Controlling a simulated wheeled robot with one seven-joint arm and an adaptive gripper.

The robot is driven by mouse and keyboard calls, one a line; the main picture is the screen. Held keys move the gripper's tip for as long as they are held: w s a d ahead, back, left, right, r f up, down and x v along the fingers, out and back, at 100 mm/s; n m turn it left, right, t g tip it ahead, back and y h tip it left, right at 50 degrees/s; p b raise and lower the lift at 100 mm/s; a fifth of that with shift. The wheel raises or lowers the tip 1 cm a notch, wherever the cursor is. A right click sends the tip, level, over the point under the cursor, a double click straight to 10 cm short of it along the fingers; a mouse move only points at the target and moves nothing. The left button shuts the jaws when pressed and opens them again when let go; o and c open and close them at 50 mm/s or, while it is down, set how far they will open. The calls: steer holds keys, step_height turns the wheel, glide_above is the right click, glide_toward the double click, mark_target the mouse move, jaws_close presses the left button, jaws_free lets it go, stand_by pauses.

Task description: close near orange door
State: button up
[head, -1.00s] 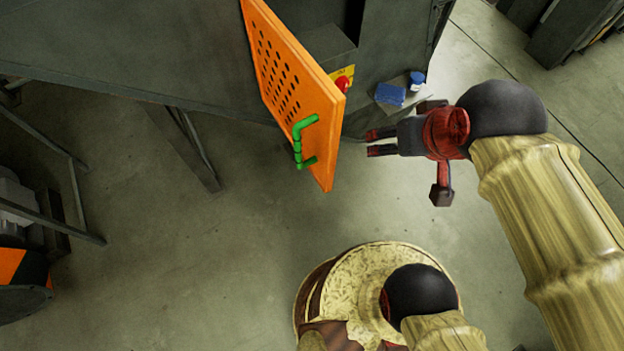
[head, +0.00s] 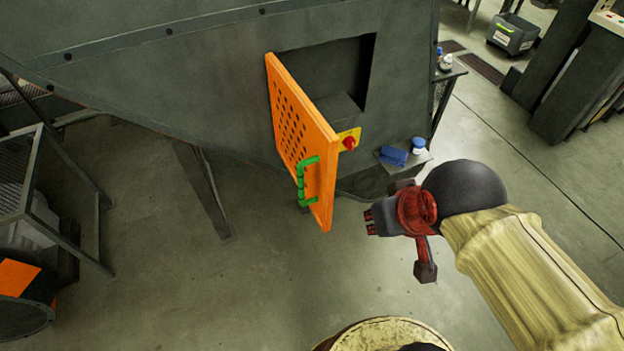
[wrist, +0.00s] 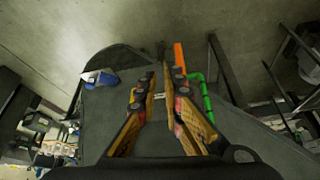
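The orange door (head: 300,140) with rows of dark holes stands swung out from the grey machine, leaving a dark square opening (head: 335,72) behind it. A green handle (head: 308,180) sits on its left-facing side near the free edge. My gripper (head: 367,222) is to the right of the door's lower free end, on the inner side, apart from it in the head view. In the wrist view my gripper (wrist: 164,76) shows two separated fingers with nothing between them. The door (wrist: 179,56) appears edge-on there beside the right finger, with the handle (wrist: 204,95) farther right.
A yellow plate with a red knob (head: 348,142) is on the machine behind the door. A small ledge (head: 420,158) holds a blue item (head: 394,156) and a white-and-blue container (head: 419,145). A support leg (head: 203,190) stands left of the door. The floor below is clear.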

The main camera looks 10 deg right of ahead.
steer(key=shift+w+a+r+p, duration=0.1)
steer(key=shift+a+r+p, duration=0.3)
steer(key=shift+p, duration=0.1)
steer(key=shift+c, duration=0.7)
steer(key=a+r+n+g+p, duration=0.1)
steer(key=p, duration=0.2)
steer(key=w+a+r+n+p, duration=0.1)
steer(key=a+p, duration=0.1)
steer(key=p, duration=0.1)
steer(key=w+a+r+n+g+p, duration=0.1)
steer(key=a+r+p, duration=0.1)
steer(key=p, duration=0.1)
steer(key=shift+w+a+g, duration=0.1)
steer(key=shift+a+g, duration=0.15)
steer(key=shift+g, duration=0.05)
jaws_close()
steer(key=w+a+n+g+h+p, duration=0.25)
steer(key=w+a+n+p, duration=0.85)
steer(key=n, duration=0.6)
steer(key=d+f, duration=0.7)
steer(key=f, duration=0.2)
steer(key=shift+n+t, duration=0.3)
steer(key=shift+t, duration=0.05)
steer(key=shift+h, duration=0.25)
